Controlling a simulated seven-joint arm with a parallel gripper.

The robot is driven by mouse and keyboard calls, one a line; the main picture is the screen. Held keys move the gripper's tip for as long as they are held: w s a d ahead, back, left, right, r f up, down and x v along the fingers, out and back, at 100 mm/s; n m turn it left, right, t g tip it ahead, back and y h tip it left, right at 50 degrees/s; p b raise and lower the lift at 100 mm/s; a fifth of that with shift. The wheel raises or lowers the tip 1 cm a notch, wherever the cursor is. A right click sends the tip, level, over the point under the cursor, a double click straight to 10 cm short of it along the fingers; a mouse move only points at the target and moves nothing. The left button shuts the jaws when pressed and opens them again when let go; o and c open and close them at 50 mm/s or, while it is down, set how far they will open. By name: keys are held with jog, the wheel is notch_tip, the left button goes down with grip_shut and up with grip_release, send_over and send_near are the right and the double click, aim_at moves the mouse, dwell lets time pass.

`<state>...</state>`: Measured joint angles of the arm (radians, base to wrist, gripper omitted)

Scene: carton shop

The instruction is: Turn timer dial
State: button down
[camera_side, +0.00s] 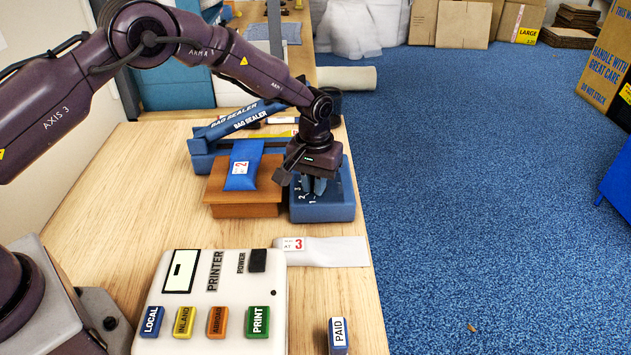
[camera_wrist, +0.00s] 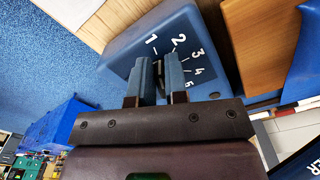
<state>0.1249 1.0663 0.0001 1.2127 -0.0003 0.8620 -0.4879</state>
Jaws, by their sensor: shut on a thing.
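The timer is a blue box (camera_side: 335,208) beside the wooden block, at the bench's right edge. Its dark face (camera_wrist: 197,62) with white numbers 1 to 5 shows in the wrist view. My gripper (camera_side: 314,187) points down over the timer, its fingers at the face. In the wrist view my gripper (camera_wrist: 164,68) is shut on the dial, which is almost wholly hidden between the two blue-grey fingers. The fingertips lie close to the 1 and 2. I cannot tell which number the dial points at.
The blue bag sealer (camera_side: 199,146) stands behind the wooden block (camera_side: 243,211), on which a blue packet (camera_side: 243,168) tagged 2 lies. A pale strip (camera_side: 338,252) marked "AT 3", the printer (camera_side: 213,283) and a PAID stamp (camera_side: 338,335) are nearer. Blue floor lies right.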

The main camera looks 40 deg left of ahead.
aim_at(311, 193)
jog(key=shift+s+a+m, duration=0.1)
jog(key=shift+a+m, duration=0.15)
jog(key=shift+m, duration=1.2)
jog(key=shift+a+m, duration=0.25)
jog(key=shift+m, duration=1.2)
jog(key=c, duration=1.1)
grip_release()
jog(key=shift+c, duration=0.2)
jog(key=shift+r, duration=0.1)
notch_tip(311, 193, up, 13)
